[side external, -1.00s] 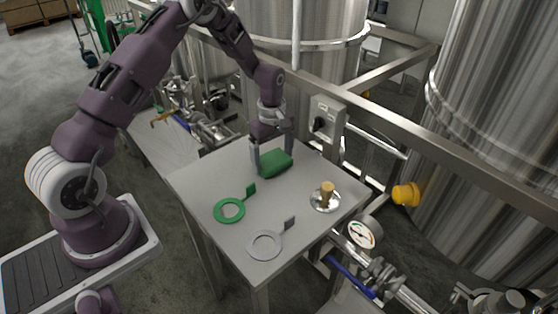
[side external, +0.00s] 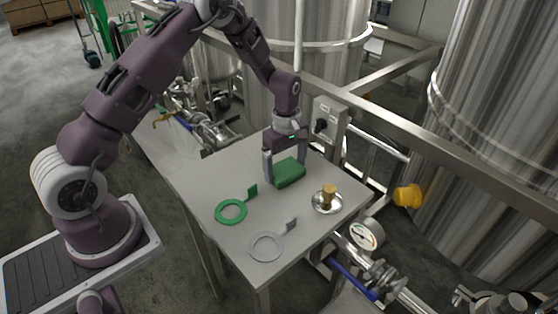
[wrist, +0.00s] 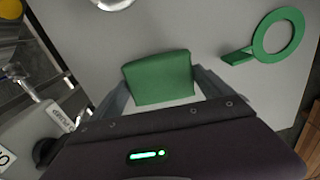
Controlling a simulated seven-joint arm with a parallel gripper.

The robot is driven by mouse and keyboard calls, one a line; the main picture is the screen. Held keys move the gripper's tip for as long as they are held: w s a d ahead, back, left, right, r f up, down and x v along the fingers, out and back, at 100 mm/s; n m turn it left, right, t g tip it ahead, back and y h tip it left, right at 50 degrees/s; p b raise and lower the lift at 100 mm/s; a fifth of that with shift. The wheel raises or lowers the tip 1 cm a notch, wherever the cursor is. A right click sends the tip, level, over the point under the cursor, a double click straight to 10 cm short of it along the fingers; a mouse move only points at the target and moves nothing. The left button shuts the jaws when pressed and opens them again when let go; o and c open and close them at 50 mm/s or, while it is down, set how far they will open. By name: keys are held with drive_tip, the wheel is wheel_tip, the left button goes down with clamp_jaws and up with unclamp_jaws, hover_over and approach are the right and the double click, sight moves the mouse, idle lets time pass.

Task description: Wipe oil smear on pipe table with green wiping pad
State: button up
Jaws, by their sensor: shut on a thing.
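The green wiping pad (side external: 288,173) is between the two fingers of my gripper (side external: 285,168), at the back part of the grey pipe table (side external: 200,182). My gripper is shut on the pad. The pad also shows in the wrist view (wrist: 158,78), with a finger on either side of it. In the side view it looks to be at or close to the tabletop; I cannot tell if it touches. No oil smear can be made out on the bare tabletop; the pad and gripper hide part of the surface.
A green ring with a tab (side external: 231,212) and a grey ring with a tab (side external: 266,246) lie on the table's near side. A metal dish with a tan-topped piece (side external: 328,205) stands at the right. A control box (side external: 328,120) and rail stand behind the table.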

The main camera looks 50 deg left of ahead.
drive_tip(key=shift+d, duration=2.75)
wheel_tip(320, 180, up, 8)
drive_tip(key=shift+a+r, duration=0.1)
drive_tip(key=shift+a, duration=0.1)
